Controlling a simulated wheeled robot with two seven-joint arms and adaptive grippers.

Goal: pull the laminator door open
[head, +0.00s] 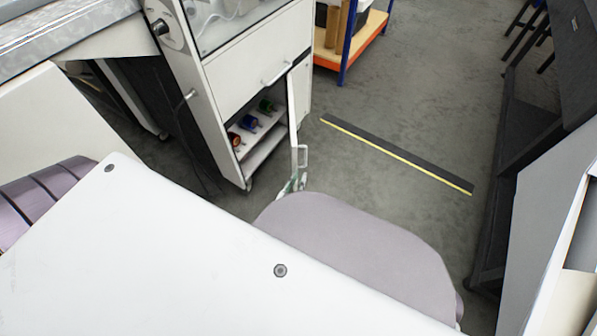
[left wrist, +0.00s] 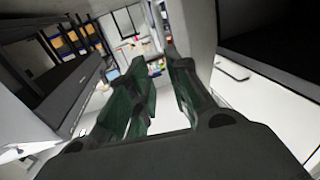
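The laminator door (head: 293,115) is a white panel on the front of the white cabinet (head: 225,125). It stands partly open, seen nearly edge-on in the head view, with a pale bar handle (head: 302,156) on its outer face. My left gripper (head: 294,181) is just below and beside this handle, mostly hidden by my own wrist. I cannot tell whether it touches the handle or door. In the left wrist view the two dark green fingers (left wrist: 155,75) stand apart, with no held object clearly visible between them. My right gripper is in neither view.
The open cabinet shows shelves with several coloured rolls (head: 250,122). A drawer handle (head: 277,74) sits above the door. An orange-edged shelf rack (head: 352,45) stands behind. A dark strip with a yellow edge (head: 395,153) lies on otherwise clear floor; dark furniture (head: 508,170) stands at right.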

